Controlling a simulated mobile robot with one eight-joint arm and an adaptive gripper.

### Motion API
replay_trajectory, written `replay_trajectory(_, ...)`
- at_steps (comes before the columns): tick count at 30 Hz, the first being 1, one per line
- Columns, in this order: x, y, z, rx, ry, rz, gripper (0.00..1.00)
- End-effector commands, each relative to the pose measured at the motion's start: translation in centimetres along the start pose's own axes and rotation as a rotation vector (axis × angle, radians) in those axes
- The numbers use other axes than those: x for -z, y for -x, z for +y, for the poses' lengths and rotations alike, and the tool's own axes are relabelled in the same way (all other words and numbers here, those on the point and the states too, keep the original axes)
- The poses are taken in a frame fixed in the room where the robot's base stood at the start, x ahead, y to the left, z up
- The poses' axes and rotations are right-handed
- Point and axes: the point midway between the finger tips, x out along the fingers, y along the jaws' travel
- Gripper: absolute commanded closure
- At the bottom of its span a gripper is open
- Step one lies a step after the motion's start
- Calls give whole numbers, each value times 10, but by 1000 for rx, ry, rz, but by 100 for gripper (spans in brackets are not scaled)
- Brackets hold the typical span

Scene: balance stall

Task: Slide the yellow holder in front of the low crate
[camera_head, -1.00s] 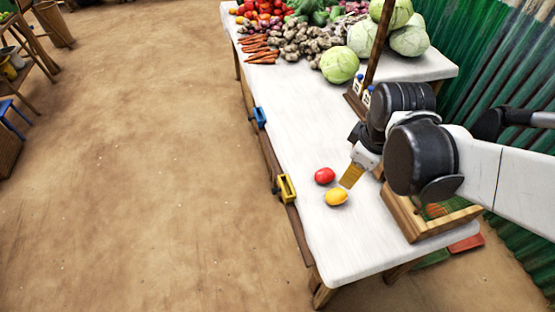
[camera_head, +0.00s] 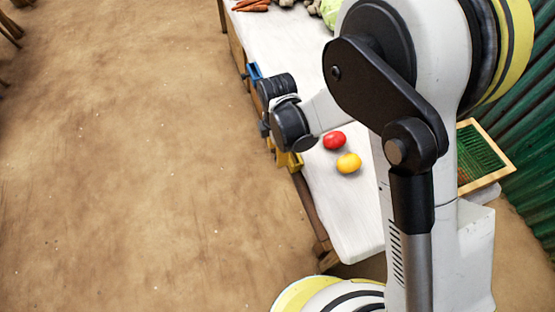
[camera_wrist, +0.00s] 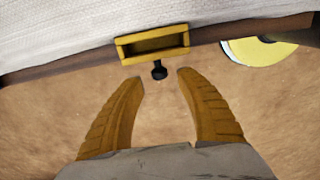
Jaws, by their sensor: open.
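The yellow holder (camera_head: 290,163) sits on the rail along the table's long edge, partly covered by my wrist in the head view. In the wrist view the holder (camera_wrist: 180,41) is an open yellow box with a black knob (camera_wrist: 159,71) sticking out below. My gripper (camera_wrist: 160,78) is open, its two ribbed fingers pointing at the knob, one tip on either side of it in the picture. I cannot tell whether they touch it. My fingers are hidden in the head view. The low wooden crate (camera_head: 492,146) shows at the right, partly hidden by my arm.
A blue holder (camera_head: 254,72) sits farther up the same edge. A red fruit (camera_head: 334,141) and a yellow fruit (camera_head: 348,163) lie on the white tabletop (camera_head: 330,205) near that edge. Carrots (camera_head: 252,5) lie at the far end. The ground beside the table is clear.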

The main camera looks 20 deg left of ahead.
Motion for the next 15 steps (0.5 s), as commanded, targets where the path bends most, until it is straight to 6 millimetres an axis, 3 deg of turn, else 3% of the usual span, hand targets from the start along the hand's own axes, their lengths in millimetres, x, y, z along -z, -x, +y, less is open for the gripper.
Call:
replay_trajectory(1, 0, -13, 0, 0, -1, 0, 57)
replay_trajectory(6, 0, -33, 0, 0, -1, 0, 57)
replay_trajectory(15, 0, -39, 0, -1, -2, 0, 57)
